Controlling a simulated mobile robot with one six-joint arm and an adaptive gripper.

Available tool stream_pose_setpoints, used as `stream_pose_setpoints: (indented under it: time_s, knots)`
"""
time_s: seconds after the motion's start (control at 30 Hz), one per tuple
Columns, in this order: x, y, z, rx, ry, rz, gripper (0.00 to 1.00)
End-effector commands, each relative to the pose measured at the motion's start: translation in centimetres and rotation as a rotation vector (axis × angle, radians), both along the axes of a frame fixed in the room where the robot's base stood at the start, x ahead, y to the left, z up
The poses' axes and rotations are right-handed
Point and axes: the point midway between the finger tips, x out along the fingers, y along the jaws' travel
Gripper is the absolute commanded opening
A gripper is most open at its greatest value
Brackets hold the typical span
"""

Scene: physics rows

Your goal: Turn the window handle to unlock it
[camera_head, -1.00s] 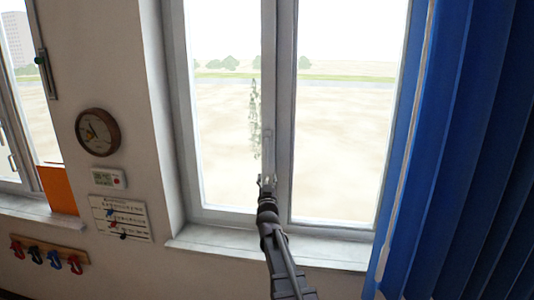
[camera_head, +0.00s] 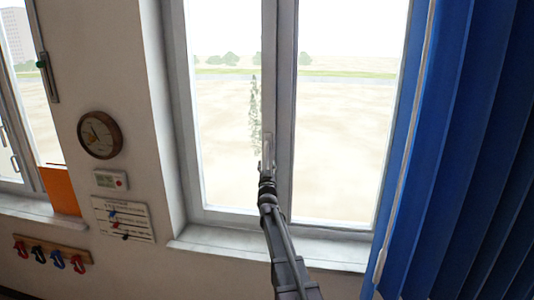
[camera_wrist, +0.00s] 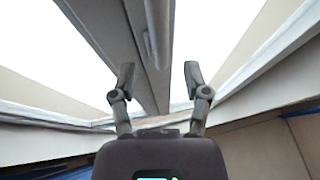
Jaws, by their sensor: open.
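The window (camera_head: 225,120) has two panes with a grey upright frame between them. The window handle (camera_head: 268,143) is a slim pale bar, upright on that middle frame, just above my gripper (camera_head: 267,168). In the wrist view the handle (camera_wrist: 154,38) runs along the grey frame, ahead of my gripper (camera_wrist: 160,76). The two fingers are spread apart with nothing between them. The handle appears beyond the fingertips, roughly in line with the gap. In the head view my gripper covers the handle's lower end, and I cannot tell whether they touch.
A blue curtain (camera_head: 470,150) hangs at the right with a pale cord. The sill (camera_head: 320,250) runs below the window. A clock (camera_head: 99,134), a small thermometer display (camera_head: 111,181) and a white chart (camera_head: 122,219) are on the left wall, above hooks (camera_head: 52,256).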

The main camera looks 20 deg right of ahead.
Motion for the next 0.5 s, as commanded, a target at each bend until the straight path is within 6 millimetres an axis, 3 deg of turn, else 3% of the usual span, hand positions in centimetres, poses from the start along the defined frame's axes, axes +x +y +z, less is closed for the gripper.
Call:
stream_pose_setpoints:
  time_s: [0.2, 0.5]
  knots:
    - [2.9, -1.2, 1.4, -0.001, 0.0, 0.0, 0.61]
    - [4.4, -1.9, 2.0, 0.0, 0.001, 0.0, 0.61]
